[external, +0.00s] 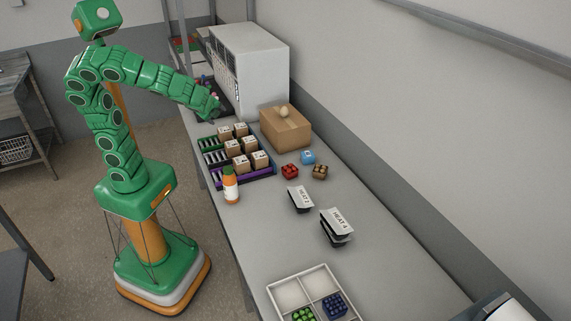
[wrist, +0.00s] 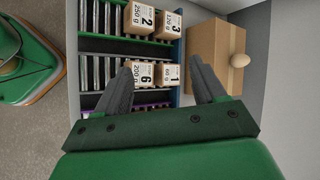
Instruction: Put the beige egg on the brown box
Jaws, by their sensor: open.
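The beige egg (external: 284,112) rests on top of the brown box (external: 287,133) in the external view, near its back edge. The egg (wrist: 239,60) and the brown box (wrist: 208,55) also show in the wrist view, right of centre, with the egg towards the box's right edge. My gripper (external: 216,108) is to the left of the brown box and apart from it. In the wrist view my gripper (wrist: 160,75) has its two dark fingers spread, with nothing held between them. It is over the rack of small boxes.
A rack (external: 264,178) with several small labelled boxes stands in front of the brown box. A white cabinet (external: 262,75) stands behind it.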

